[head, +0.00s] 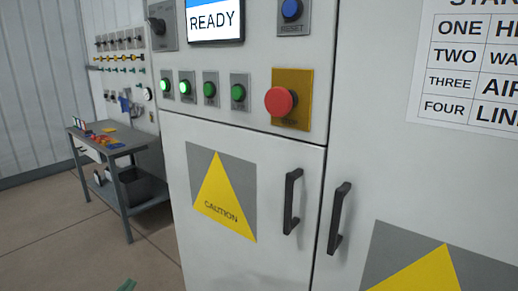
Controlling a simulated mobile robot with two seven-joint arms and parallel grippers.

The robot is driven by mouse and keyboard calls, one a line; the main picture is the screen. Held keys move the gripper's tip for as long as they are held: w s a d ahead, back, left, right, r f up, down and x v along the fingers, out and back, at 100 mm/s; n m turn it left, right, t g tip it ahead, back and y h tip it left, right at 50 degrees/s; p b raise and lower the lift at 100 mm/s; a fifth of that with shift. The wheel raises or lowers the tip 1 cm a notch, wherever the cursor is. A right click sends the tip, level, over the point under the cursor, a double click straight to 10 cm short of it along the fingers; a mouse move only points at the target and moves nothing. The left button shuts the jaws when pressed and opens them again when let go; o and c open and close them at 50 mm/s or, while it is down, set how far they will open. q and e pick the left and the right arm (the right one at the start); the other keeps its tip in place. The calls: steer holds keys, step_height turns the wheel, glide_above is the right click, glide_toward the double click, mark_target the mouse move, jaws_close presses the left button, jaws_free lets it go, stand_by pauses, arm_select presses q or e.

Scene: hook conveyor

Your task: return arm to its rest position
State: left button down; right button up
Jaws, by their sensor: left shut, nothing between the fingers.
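Only a small green piece shows at the bottom edge, left of centre; it appears to be the tip of my left gripper (127,285). The rest of that gripper and its arm are below the frame. It is shut and nothing shows in it. It appears apart from the grey cabinet (170,215), with floor around it in the picture. My right gripper is not in view.
The cabinet has a READY screen (214,20), a red stop button (280,101), several green buttons, a blue reset button (291,9) and two black handles (292,200). A workbench (110,150) stands at the left. Floor before it is clear.

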arm_select(q)
steer(key=s+f+m+g+h, duration=0.2)
steer(key=s+f+g, duration=0.4)
steer(key=s+f, duration=1.9)
steer(key=w+d+n+h, duration=0.15)
steer(key=d+n, duration=0.35)
steer(key=d, duration=0.7)
steer(key=shift+t, duration=0.4)
steer(key=r+p, duration=0.1)
steer(key=p, duration=0.1)
steer(key=r+p, duration=0.1)
steer(key=r, duration=0.1)
steer(key=r+p, duration=0.2)
steer(key=shift+w+d+p, duration=0.15)
steer(key=shift+w+p, duration=0.15)
steer(key=shift+w, duration=0.05)
